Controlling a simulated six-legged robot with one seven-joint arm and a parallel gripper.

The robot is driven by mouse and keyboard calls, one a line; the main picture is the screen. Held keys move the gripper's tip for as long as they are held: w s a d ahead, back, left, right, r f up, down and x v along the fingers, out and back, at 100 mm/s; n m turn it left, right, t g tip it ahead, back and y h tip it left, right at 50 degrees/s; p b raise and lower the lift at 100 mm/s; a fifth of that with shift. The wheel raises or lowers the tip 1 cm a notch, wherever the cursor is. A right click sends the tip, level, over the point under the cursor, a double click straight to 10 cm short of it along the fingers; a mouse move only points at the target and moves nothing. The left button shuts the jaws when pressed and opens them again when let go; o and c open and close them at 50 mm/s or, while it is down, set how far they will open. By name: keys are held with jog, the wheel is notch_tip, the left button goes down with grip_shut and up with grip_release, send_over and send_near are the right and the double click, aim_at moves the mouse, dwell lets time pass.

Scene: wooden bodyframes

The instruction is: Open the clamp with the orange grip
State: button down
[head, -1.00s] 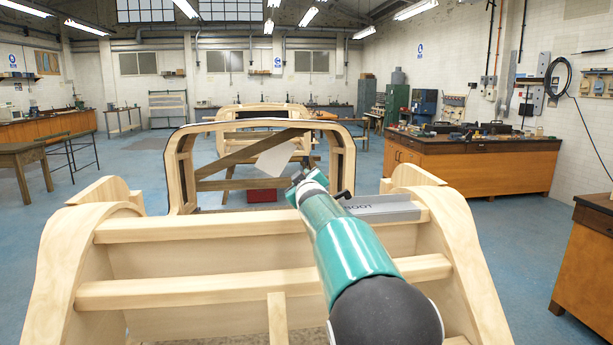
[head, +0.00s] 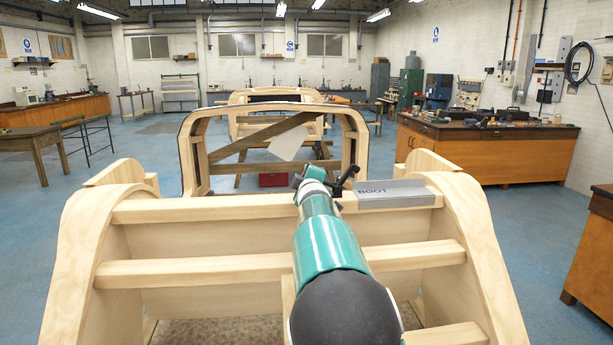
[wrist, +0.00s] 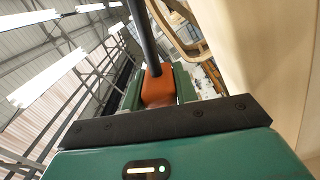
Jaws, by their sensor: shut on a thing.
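The clamp's orange grip (wrist: 159,88) shows in the middle of the wrist view, between the green fingers of my gripper (wrist: 158,76). My gripper is shut on this grip. A black bar (wrist: 143,35) runs up from the grip out of the picture. In the head view my gripper is at the far end of my arm, above the top rail of the near wooden frame, and mostly hidden by my arm. A black part of the clamp (head: 346,176) sticks out just right of it. The orange grip and the jaws of the clamp are hidden there.
The near wooden bodyframe (head: 230,208) fills the foreground. Another wooden frame (head: 187,150) stands behind. A wooden workbench (head: 490,155) is at the right.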

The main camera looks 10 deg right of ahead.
jog(key=c, duration=1.1)
grip_release()
jog(key=s, duration=1.3)
jog(key=shift+s, duration=0.4)
